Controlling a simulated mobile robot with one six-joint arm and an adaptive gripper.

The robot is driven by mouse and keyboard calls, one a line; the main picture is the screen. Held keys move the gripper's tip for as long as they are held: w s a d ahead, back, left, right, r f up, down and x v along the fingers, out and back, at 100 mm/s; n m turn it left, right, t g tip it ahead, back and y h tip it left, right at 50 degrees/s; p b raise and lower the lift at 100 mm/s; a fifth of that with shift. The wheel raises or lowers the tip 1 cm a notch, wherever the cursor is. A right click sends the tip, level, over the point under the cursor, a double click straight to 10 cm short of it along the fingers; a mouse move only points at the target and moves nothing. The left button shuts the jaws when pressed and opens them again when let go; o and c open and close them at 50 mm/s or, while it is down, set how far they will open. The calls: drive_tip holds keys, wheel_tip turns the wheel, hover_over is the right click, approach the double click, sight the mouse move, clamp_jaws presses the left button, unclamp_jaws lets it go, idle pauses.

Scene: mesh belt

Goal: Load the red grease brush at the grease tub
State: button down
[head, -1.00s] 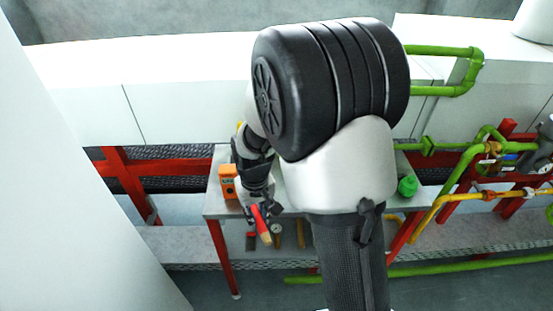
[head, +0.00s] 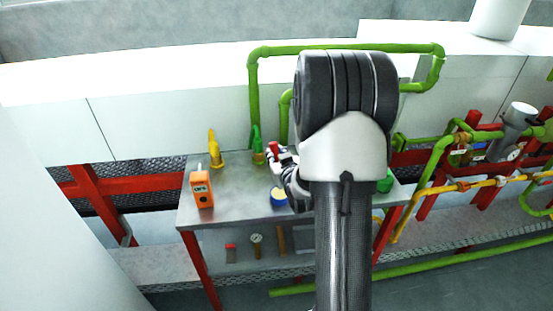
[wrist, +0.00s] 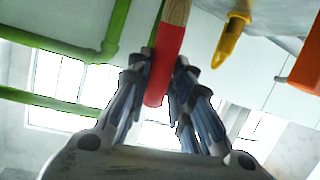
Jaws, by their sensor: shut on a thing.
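My gripper (head: 279,156) is above the metal table, left of my arm in the head view. It is shut on the red grease brush (head: 273,149), only a small red part of which shows there. In the wrist view the fingers (wrist: 160,85) close around the red part of the brush (wrist: 163,65), and a wooden part extends past it at the top edge. The brush's far end is out of frame. A round blue tub (head: 279,198) with some yellow stands on the table below the gripper, partly hidden by my arm. I cannot tell if it is the grease tub.
Green pipes (head: 340,48) rise behind.

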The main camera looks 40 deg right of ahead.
drive_tip(key=shift+f+b, duration=1.35)
drive_tip(key=shift+f, duration=1.5)
drive_tip(key=shift+a+f+b, duration=0.15)
drive_tip(key=shift+f+b, duration=0.65)
drive_tip(key=shift+b, duration=0.2)
idle(0.6)
drive_tip(key=shift+r+p, duration=1.95)
drive_tip(key=shift+r, duration=1.7)
drive_tip(key=shift+w, duration=0.1)
